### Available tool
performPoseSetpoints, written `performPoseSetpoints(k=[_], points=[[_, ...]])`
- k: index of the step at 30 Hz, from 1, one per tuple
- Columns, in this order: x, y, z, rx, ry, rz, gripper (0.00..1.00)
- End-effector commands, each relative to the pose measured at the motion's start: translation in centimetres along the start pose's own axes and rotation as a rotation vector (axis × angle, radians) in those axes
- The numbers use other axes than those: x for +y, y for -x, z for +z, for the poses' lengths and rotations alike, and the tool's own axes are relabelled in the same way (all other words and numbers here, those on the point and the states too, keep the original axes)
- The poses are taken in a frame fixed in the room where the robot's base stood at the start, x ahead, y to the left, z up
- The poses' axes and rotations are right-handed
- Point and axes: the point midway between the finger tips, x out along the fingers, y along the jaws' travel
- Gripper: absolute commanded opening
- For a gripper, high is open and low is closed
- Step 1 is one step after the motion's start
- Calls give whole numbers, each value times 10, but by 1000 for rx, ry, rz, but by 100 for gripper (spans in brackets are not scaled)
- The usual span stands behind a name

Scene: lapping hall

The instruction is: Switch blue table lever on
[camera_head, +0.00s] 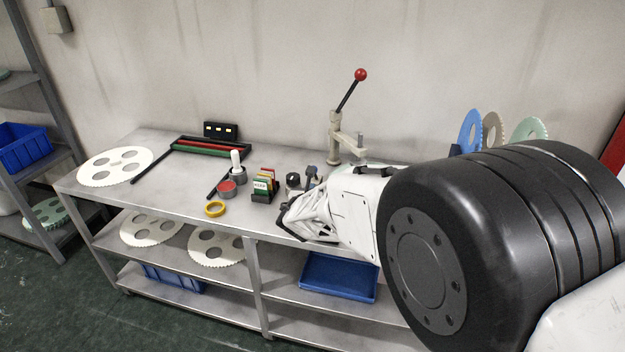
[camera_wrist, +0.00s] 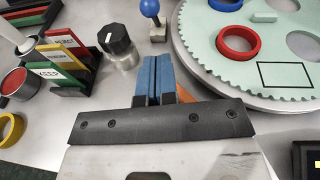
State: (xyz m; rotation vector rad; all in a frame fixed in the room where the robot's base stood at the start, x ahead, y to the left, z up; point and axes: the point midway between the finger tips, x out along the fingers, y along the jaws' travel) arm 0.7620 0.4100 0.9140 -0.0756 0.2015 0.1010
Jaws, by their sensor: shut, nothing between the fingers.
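The blue table lever (camera_wrist: 150,9) shows at the top of the wrist view: a blue ball on a short metal rod rising from a small metal base. The ball is close to the picture's top edge. My gripper (camera_wrist: 152,60) is shut and empty, its two blue fingers pressed together. The fingertips are just below the lever base in the wrist view, with a gap visible between them. In the head view my white wrist is over the front of the bench, and I cannot make out the blue lever there.
A black knob (camera_wrist: 113,38) stands left of my fingers, beside a card holder (camera_wrist: 75,72). A mint toothed disc (camera_wrist: 205,45) carrying a red ring (camera_wrist: 239,56) lies to the right. A red-ball hand press (camera_head: 334,135) stands farther back on the bench (camera_head: 120,193).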

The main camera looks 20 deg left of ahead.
Motion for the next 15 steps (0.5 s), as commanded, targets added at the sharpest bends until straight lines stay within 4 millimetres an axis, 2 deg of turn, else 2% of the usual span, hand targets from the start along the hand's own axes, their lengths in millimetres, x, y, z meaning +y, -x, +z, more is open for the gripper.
performPoseSetpoints(k=[4, 15], points=[[9, 0, -6, -6, 30, 22, 0], [10, -1, -6, -6, 32, 23, 0]])
